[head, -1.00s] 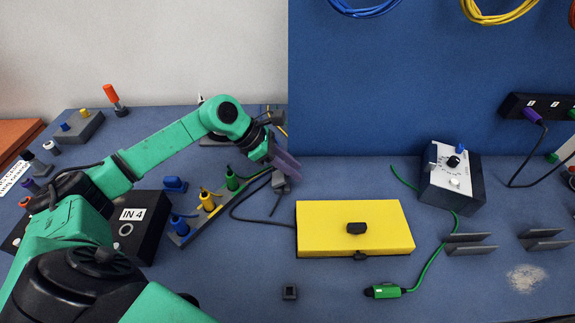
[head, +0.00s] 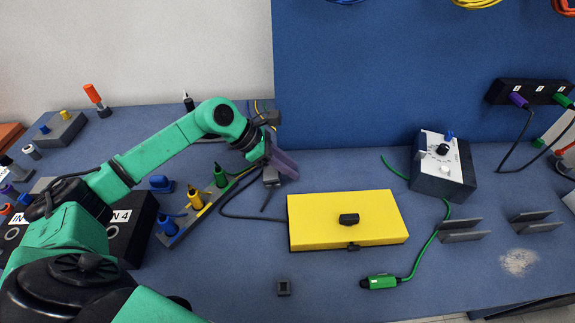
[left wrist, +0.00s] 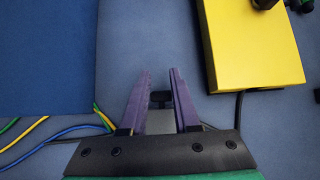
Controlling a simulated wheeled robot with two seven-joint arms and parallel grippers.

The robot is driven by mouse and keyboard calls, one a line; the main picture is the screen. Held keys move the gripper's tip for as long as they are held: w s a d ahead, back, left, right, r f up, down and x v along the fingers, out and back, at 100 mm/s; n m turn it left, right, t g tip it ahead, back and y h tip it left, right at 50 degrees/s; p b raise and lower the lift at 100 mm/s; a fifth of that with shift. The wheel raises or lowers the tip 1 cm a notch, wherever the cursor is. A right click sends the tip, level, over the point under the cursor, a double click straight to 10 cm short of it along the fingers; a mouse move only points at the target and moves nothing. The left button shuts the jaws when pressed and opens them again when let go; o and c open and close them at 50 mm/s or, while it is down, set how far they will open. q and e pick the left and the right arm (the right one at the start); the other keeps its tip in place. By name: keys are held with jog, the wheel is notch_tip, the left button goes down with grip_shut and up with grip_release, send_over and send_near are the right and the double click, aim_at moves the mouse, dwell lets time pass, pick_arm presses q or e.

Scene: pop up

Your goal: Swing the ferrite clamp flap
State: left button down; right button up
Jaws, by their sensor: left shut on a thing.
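The ferrite clamp appears to be a small grey block (head: 271,177) on a dark cable, left of the yellow box. My left gripper (head: 284,164) has purple fingers and is right at this block. In the left wrist view, the grey block (left wrist: 160,121) with a dark top part sits between the two fingers of the left gripper (left wrist: 160,90), which is shut on it. The fingers and wrist partly hide the block, so the flap's angle cannot be made out. My right gripper is not in view.
A yellow box (head: 320,215) with a black knob lies to the right. A strip with coloured plugs (head: 185,228) stands close on the left. A green cable connector (head: 380,282), a dial box (head: 442,168) and a small dark block (head: 284,288) are around. The front middle is mostly clear.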

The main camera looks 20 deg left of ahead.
pick_arm(q)
jog(key=shift+d+f+b, duration=0.25)
jog(key=shift+f+b, duration=0.05)
jog(key=shift+f, duration=0.5)
jog(key=shift+w, duration=0.1)
jog(key=shift+f+b, duration=0.15)
jog(key=shift+b, duration=0.15)
jog(key=c, duration=0.6)
grip_release()
jog(key=shift+o, duration=0.2)
jog(key=b+v, duration=0.2)
jog(key=v, duration=1.2)
jog(key=shift+r, duration=0.35)
